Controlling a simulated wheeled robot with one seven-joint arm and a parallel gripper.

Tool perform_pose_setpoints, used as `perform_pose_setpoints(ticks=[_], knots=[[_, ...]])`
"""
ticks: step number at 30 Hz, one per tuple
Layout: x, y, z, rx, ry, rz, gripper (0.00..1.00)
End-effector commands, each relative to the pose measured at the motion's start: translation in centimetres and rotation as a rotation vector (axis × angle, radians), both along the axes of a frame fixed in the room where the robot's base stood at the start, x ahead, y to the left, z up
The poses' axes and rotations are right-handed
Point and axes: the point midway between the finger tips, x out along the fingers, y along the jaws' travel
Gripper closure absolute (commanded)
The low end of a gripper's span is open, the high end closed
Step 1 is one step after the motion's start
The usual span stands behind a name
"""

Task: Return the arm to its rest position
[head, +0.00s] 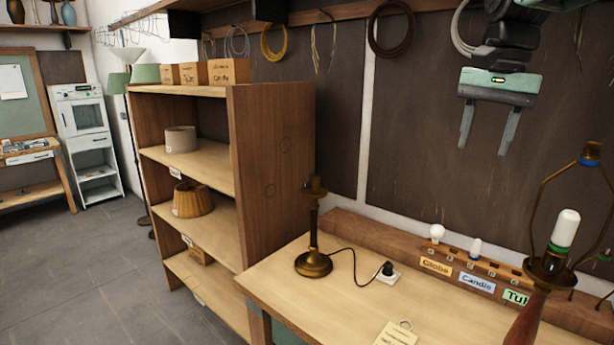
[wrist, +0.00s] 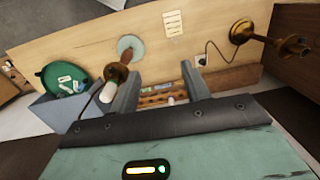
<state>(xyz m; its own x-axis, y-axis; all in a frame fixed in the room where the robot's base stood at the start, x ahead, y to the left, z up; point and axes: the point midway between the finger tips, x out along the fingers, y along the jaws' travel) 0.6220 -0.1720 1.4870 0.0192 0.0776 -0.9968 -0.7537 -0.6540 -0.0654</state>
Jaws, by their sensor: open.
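My gripper (head: 486,130) hangs in the air at the upper right of the head view, in front of the dark wall panel. Its two fingers point down, spread apart, with nothing between them. In the wrist view my gripper (wrist: 160,90) is also open and empty, high above the bench. No object touches the fingers.
A brass lamp (head: 314,262) stands on the bench (head: 290,290), its cord running to a plug block (head: 388,274). A second lamp (head: 548,262) with a white bulb stands at right. A bulb rack (head: 480,262) lines the back. Shelves (head: 272,175) stand left.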

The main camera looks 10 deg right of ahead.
Motion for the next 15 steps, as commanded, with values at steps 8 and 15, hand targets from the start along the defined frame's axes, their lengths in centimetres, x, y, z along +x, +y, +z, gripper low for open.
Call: perform_pose_setpoints(ticks=[8,15], knots=[[-5.0,14.4,-15.1,0.017,-0.029,0.604,0.53],[-14.5,22.0,-26.8,0.001,-0.057,1.119,0.53]])
